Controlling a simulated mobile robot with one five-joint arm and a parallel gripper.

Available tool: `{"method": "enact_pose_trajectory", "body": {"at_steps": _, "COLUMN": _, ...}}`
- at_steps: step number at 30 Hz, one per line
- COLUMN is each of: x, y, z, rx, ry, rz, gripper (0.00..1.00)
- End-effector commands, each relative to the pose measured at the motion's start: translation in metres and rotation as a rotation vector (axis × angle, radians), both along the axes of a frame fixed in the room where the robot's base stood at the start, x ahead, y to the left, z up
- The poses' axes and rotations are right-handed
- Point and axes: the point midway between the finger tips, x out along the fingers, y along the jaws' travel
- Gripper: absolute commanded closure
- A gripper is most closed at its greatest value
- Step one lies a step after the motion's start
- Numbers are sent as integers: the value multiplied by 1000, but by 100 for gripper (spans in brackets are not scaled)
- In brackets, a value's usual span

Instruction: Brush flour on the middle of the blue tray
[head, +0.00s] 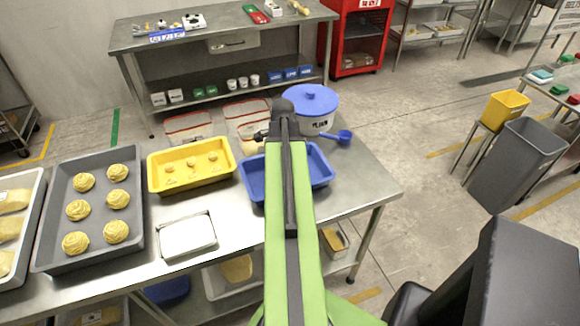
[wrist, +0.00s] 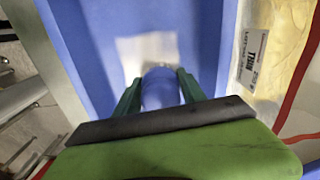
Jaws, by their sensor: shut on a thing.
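The blue tray (head: 322,172) lies on the steel table in the head view, with my arm across its middle. It also fills much of the wrist view (wrist: 86,62). In the wrist view my gripper (wrist: 158,88) has its two green fingers shut on a blue rounded handle (wrist: 160,92), likely the brush; its far end is hard to make out. A pale whitish patch (wrist: 148,48), which looks like flour, shows on the tray floor just beyond the handle. I cannot tell whether the handled tool touches the tray. The fingertips are hidden in the head view.
A yellow tray (head: 190,187) with small dough pieces is left of the blue tray. A white tub with a blue lid (head: 311,98) and a blue scoop (head: 343,137) stand behind. Clear-and-red bags (head: 187,127) lie at the back.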

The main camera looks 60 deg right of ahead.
Motion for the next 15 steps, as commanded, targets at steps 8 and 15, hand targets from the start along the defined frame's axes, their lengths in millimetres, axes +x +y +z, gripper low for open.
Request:
{"method": "enact_pose_trajectory", "body": {"at_steps": 8, "x": 4, "y": 6, "z": 0, "rx": 0, "ry": 0, "rz": 1, "gripper": 85}}
{"method": "enact_pose_trajectory", "body": {"at_steps": 15, "x": 18, "y": 24, "z": -2, "rx": 0, "ry": 0, "rz": 0, "gripper": 85}}
